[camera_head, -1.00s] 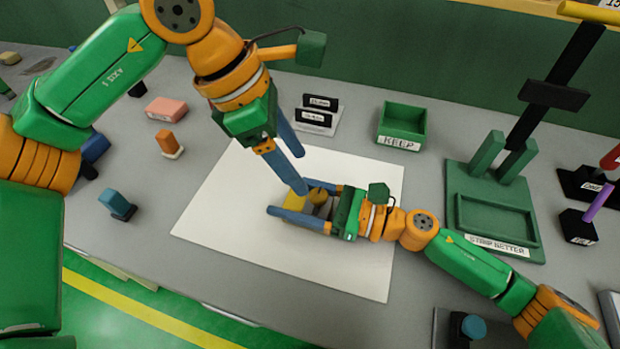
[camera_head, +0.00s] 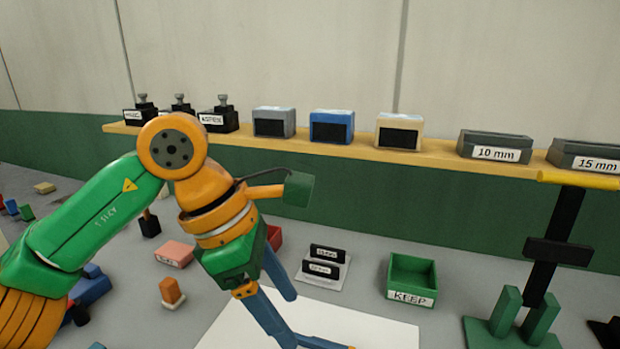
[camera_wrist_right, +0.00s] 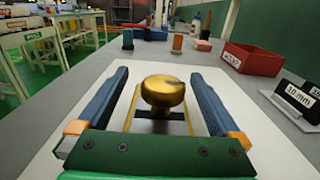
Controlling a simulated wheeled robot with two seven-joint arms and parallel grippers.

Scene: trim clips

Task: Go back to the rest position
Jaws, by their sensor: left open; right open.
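My left gripper (camera_head: 293,320) hangs open and empty over the white sheet (camera_head: 375,328) in the head view, its blue fingers pointing down. My right gripper (camera_wrist_right: 158,75) is open in the right wrist view, low over the sheet. A round brass knob piece (camera_wrist_right: 163,91) with a yellow-edged base stands between its blue fingers. There is a visible gap between the knob and each finger. In the head view only a blue finger of the right gripper shows at the bottom edge; the rest of that arm is out of frame.
A green KEEP bin (camera_head: 411,275), a holder with black labelled blocks (camera_head: 323,263) and a green stand (camera_head: 530,325) are on the grey table. An orange block (camera_head: 171,291) and pink block (camera_head: 175,254) lie left. A yellow shelf (camera_head: 365,152) with several boxes runs behind.

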